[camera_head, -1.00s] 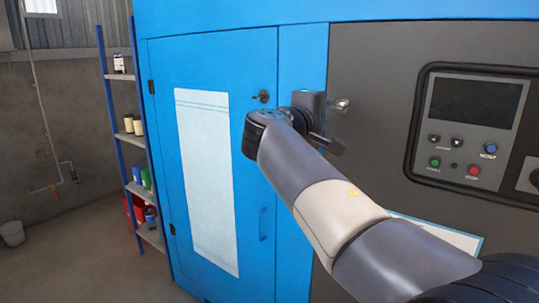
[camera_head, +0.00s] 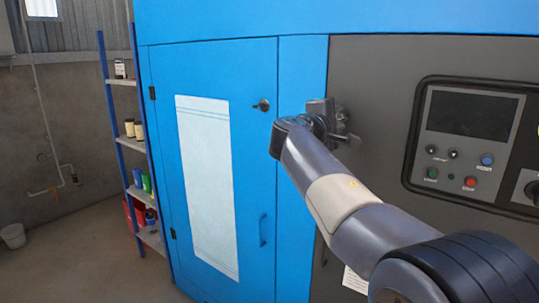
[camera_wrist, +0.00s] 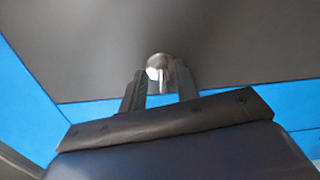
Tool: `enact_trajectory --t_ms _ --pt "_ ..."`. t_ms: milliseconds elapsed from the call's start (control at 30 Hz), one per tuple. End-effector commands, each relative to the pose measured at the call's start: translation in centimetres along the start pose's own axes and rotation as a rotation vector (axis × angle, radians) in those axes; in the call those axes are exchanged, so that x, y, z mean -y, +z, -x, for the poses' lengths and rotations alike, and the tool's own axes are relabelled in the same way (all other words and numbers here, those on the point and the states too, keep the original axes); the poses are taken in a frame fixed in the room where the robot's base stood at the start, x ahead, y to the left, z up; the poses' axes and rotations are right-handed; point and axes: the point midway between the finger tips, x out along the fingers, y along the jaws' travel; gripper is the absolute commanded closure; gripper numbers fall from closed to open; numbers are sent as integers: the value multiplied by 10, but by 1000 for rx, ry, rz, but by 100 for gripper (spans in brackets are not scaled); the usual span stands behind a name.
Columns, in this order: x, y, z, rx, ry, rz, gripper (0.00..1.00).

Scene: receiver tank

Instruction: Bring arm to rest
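My gripper (camera_head: 338,123) is in front of the dark grey panel of the blue cabinet, close to the blue door frame. In the wrist view its two fingers (camera_wrist: 160,82) stand apart with a clear gap between them. A round shiny metal knob (camera_wrist: 158,66) on the panel shows between and just beyond the fingertips. I cannot tell whether the fingers touch it. In the head view my gripper hides most of the knob. My arm stretches from the lower right up to the panel.
The blue cabinet door (camera_head: 253,180) with a white sheet (camera_head: 208,185) is left of my gripper. A control panel with a dark screen (camera_head: 472,113) and buttons is to the right. Shelves (camera_head: 145,190) stand at the far left, beside open floor.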

Motion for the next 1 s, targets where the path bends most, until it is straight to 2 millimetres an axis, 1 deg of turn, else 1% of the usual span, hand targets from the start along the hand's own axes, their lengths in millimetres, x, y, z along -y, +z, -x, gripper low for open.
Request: enact_trajectory --t_ms 33,67,500,1000 --pt "-5 1 0 -1 -2 45 70" --pt "-5 0 0 -1 -2 72 70" --pt "-6 0 0 -1 -2 430 70" --pt "-7 -1 0 -1 -3 787 70"
